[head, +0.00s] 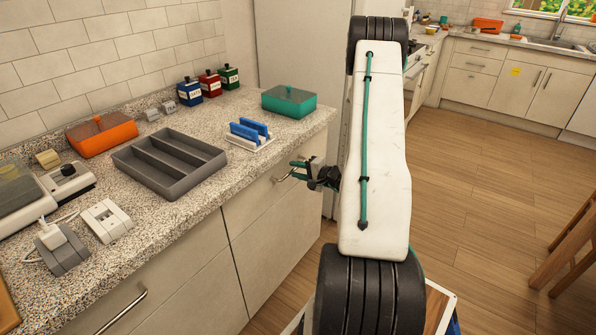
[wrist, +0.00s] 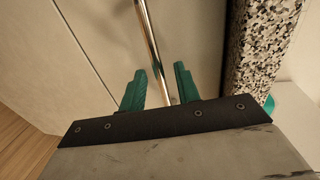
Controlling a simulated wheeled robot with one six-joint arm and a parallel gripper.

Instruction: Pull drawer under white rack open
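The white rack (head: 240,143) stands near the front edge of the counter and holds blue pieces. The drawer (head: 258,203) below it looks closed, its front flush with the cabinet. Its metal bar handle (head: 284,176) also shows in the wrist view (wrist: 148,35). My gripper (head: 298,171) is at the handle. In the wrist view my gripper (wrist: 158,82) has its two green fingers apart, one on each side of the bar. Neither finger clearly presses on it. Part of the handle is hidden by my gripper in the head view.
The speckled counter (head: 180,215) overhangs beside my gripper, its edge close in the wrist view (wrist: 262,45). A teal box (head: 289,102) and a grey tray (head: 170,165) sit on it. Another handle (head: 122,311) is at lower left. Wooden floor (head: 475,180) is open at right.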

